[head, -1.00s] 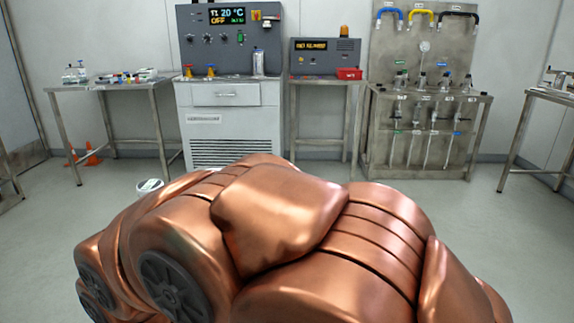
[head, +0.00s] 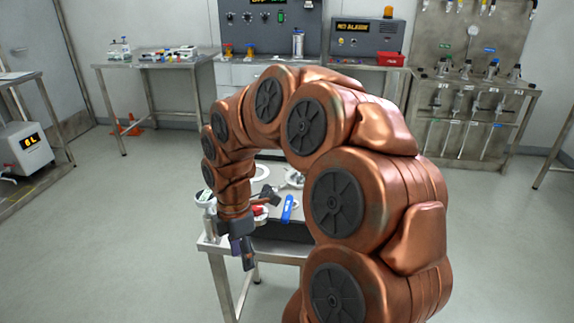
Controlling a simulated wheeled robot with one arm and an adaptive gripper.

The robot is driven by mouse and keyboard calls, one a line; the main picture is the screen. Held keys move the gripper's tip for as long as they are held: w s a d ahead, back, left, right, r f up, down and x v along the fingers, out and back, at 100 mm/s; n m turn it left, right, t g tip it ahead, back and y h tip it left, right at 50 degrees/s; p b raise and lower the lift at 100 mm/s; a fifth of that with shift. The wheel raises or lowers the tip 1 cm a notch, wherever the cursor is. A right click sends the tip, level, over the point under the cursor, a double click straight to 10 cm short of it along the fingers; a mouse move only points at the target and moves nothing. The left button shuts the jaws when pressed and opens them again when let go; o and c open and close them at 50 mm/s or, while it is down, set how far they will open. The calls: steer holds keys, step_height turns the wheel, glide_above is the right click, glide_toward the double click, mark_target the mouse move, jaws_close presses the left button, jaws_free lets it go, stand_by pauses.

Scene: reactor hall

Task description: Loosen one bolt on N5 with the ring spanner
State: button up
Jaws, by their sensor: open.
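My gripper (head: 245,256) points down at the end of my copper-coloured arm, in front of the left front edge of a small steel table (head: 222,247). It is open, and I see nothing between its fingers. A blue item (head: 288,209) lies on the table to the right of the gripper; I cannot tell whether it is the ring spanner. Pale round parts, like a white ring (head: 261,171), are farther back on the table. My arm hides much of the tabletop. I cannot make out N5 or its bolts.
A side table (head: 165,62) with small items stands at the back left. A white box with a display (head: 22,148) is at the left.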

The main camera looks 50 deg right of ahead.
steer(key=w+d+r+n+p, duration=0.4)
steer(key=d+r+n+p, duration=0.1)
steer(key=d, duration=0.4)
steer(key=r+n+t+p, duration=0.1)
steer(key=n+p, duration=0.3)
steer(key=p, duration=0.1)
glide_above(287, 208)
steer(key=shift+a+r, duration=0.2)
steer(key=shift+a, duration=0.1)
steer(key=shift+d+f, duration=0.25)
steer(key=shift+f, duration=0.05)
step_height(287, 208, down, 9)
steer(key=b, duration=0.4)
steer(key=shift+r, duration=0.2)
jaws_close()
